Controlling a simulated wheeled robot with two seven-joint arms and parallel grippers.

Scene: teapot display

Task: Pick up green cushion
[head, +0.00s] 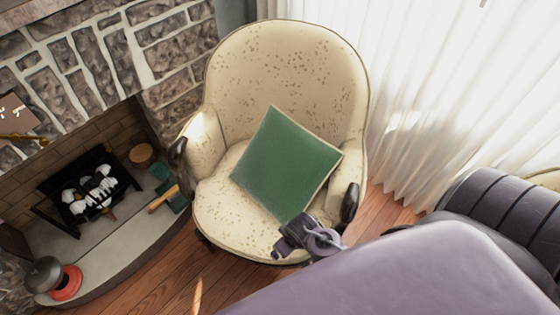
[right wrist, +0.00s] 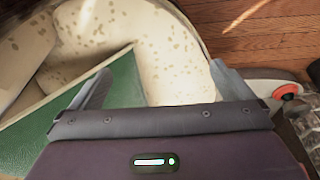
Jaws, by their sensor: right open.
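The green cushion (head: 286,165) has a pale edge and leans on the seat of a cream spotted armchair (head: 290,65). My right gripper (head: 296,235) is at the front of the seat, just below the cushion's lowest corner. In the right wrist view, my right gripper (right wrist: 162,85) is open, with its fingers wide apart. The cushion (right wrist: 40,125) fills the lower left there, and its edge passes behind the left finger. The pale chair fabric (right wrist: 165,65) shows between the fingers. I cannot tell whether a finger touches the cushion. My left gripper is not in view.
A stone fireplace (head: 165,45) with a grate (head: 85,190) stands at the left. A red and dark round object (head: 55,280) is on its hearth. White curtains (head: 450,90) hang at the right. The chair's dark arm ends (head: 349,203) flank the seat. Wooden floor (head: 180,280) is bare in front.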

